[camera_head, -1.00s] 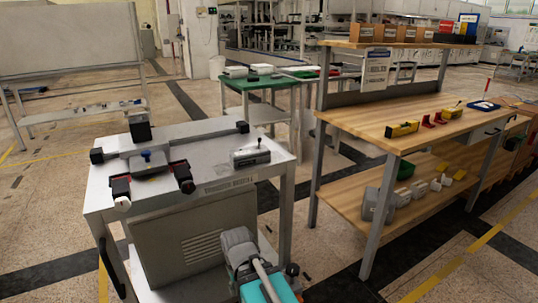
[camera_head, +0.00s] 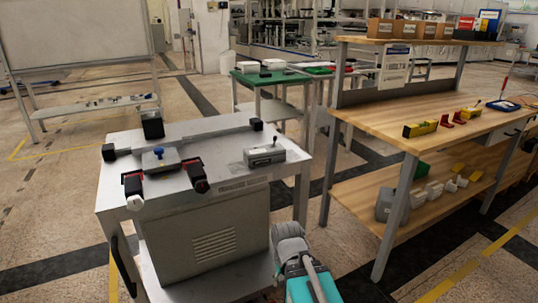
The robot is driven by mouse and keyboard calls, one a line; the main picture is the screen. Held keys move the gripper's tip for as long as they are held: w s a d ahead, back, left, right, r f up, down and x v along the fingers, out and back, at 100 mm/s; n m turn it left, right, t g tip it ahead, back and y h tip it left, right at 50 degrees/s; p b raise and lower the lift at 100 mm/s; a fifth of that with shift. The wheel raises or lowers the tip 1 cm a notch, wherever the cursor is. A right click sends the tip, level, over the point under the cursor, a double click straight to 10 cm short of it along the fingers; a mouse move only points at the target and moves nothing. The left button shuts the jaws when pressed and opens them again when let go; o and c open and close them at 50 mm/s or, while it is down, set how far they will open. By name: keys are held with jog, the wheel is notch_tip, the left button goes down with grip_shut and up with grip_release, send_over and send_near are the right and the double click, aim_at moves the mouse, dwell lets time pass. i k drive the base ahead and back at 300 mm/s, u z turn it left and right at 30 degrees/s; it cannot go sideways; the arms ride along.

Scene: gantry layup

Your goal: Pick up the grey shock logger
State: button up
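A small grey box-shaped device (camera_head: 264,154) with a short dark stick on top sits on the right part of the white-topped cart (camera_head: 225,172). It looks like the grey shock logger, but its markings are too small to read. Nothing touches it from above. Part of my arm (camera_head: 290,240), grey and teal, shows at the bottom edge, in front of the cart and below the device. My gripper's fingers do not show.
A fixture with dark clamps and a blue knob (camera_head: 159,152) fills the cart's left part. A wooden bench (camera_head: 375,118) stands right, with a yellow tool (camera_head: 420,128) on top and grey and white items (camera_head: 390,205) below. A green-topped table (camera_head: 268,79) stands behind.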

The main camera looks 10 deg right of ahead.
aim_at(267, 154)
jog(key=u, duration=0.05)
jog(key=i, duration=1)
jog(key=z, duration=0.05)
